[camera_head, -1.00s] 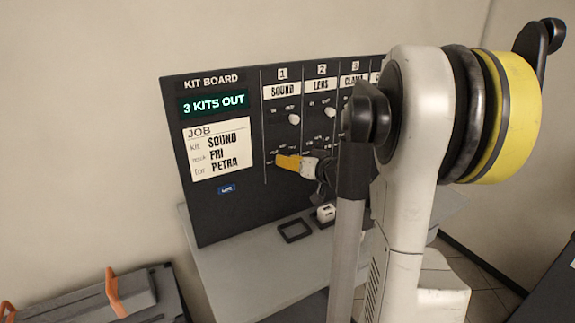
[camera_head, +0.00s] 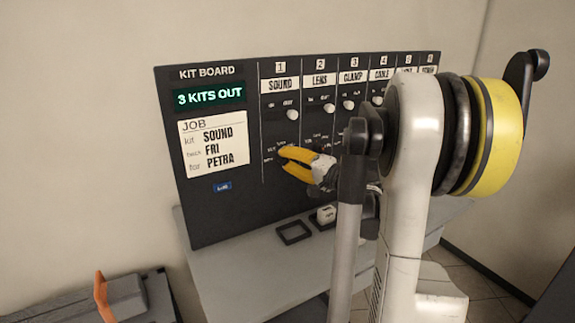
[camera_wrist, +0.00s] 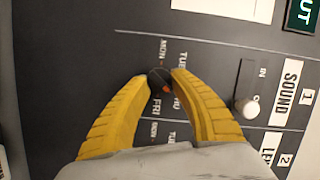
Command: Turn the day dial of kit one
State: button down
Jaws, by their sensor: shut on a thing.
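The black kit board (camera_head: 225,215) stands upright, with SOUND as column 1. In the wrist view, the day dial of kit one (camera_wrist: 158,76) is a small dark knob with an orange mark on its lower right side. Day words ring it; I can read MON, TUE, THU and FRI. The mark lies toward FRI and THU; its exact setting is unclear. My gripper (camera_wrist: 159,78) has its yellow fingertips on both sides of the dial, shut on it. In the head view my gripper (camera_head: 282,159) is at the SOUND column and hides the dial.
A white knob (camera_head: 292,115) sits higher in the SOUND column. The job card (camera_head: 213,147) reads SOUND, FRI, PETRA. A grey shelf (camera_head: 235,275) below holds a dark square frame (camera_head: 294,232) and a white block (camera_head: 326,214). A grey case with an orange part (camera_head: 102,295) is at lower left.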

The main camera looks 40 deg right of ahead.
jog(key=m+b, duration=0.1)
jog(key=m+t+b, duration=0.1)
jog(key=m, duration=0.1)
jog(key=m+b, duration=0.1)
jog(key=m, duration=0.1)
jog(key=shift+f+t, duration=0.35)
jog(key=shift+t, duration=0.05)
jog(key=shift+a+m+t+h+b, duration=0.1)
jog(key=shift+m+t+h+b, duration=0.3)
jog(key=shift+m, duration=1)
jog(key=shift+m+t+h+b, duration=0.15)
jog(key=shift+m+b, duration=0.35)
jog(key=shift+m, duration=0.9)
jog(key=shift+h, duration=0.25)
jog(key=c, duration=1)
grip_release()
jog(key=shift+w, duration=0.1)
jog(key=shift+c, duration=0.2)
jog(key=v, duration=1.2)
